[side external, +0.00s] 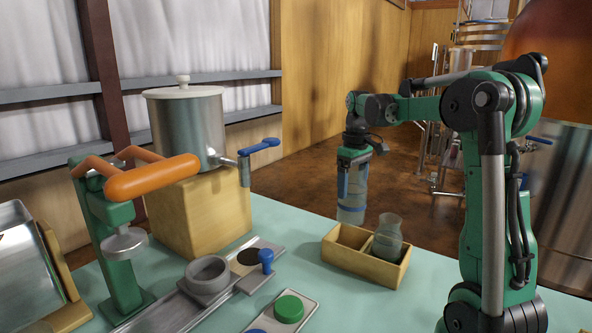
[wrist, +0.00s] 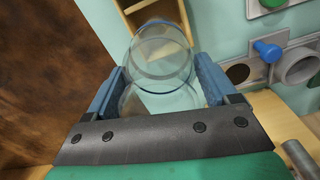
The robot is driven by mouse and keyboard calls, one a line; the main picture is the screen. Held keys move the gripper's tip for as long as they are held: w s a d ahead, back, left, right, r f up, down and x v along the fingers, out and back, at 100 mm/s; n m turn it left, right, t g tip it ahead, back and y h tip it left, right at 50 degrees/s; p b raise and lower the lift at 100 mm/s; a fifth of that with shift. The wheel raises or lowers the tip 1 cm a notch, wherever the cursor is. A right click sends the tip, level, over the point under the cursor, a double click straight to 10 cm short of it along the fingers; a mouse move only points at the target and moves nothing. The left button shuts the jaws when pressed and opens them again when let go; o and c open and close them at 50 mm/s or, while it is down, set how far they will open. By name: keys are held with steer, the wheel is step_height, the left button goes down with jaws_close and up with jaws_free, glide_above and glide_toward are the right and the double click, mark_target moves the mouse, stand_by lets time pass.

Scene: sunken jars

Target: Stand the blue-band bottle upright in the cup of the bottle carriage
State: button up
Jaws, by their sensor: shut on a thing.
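My gripper (side external: 352,184) is shut on a clear glass bottle (side external: 351,213), which hangs roughly upright above the left of the wooden crate. A second clear bottle (side external: 388,236) stands in the crate's right compartment. The bottle carriage's grey ring-shaped cup (side external: 208,275) is empty, on a metal track to the left of the crate. The cup (wrist: 299,68) also shows at the right of the wrist view, apart from the held bottle.
The wooden crate (side external: 362,264) has an empty left compartment. A blue knob (side external: 266,258) stands beside the cup, and a green button (side external: 289,308) is in front. A green press with an orange handle (side external: 152,178) and a steel pot (side external: 187,125) on a wooden block stand left.

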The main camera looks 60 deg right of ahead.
step_height(320, 180, up, 10)
steer(key=shift+r, duration=0.1)
steer(key=shift+w+r, duration=0.1)
steer(key=shift+r, duration=0.05)
steer(key=w+a+f+n, duration=0.1)
steer(key=w+a+f, duration=0.2)
steer(key=a, duration=0.5)
steer(key=w+a+f+n, duration=0.1)
steer(key=w+a+f, duration=0.15)
steer(key=a, duration=0.45)
steer(key=w+a+f+n, duration=0.1)
steer(key=w+a+f, duration=0.2)
steer(key=a, duration=0.5)
steer(key=w+a+f+n, duration=0.25)
steer(key=w+n, duration=0.35)
steer(key=w, duration=0.3)
steer(key=shift+f, duration=2.9)
steer(key=shift+f, duration=0.35)
steer(key=o, duration=1.3)
steer(key=shift+c, duration=0.2)
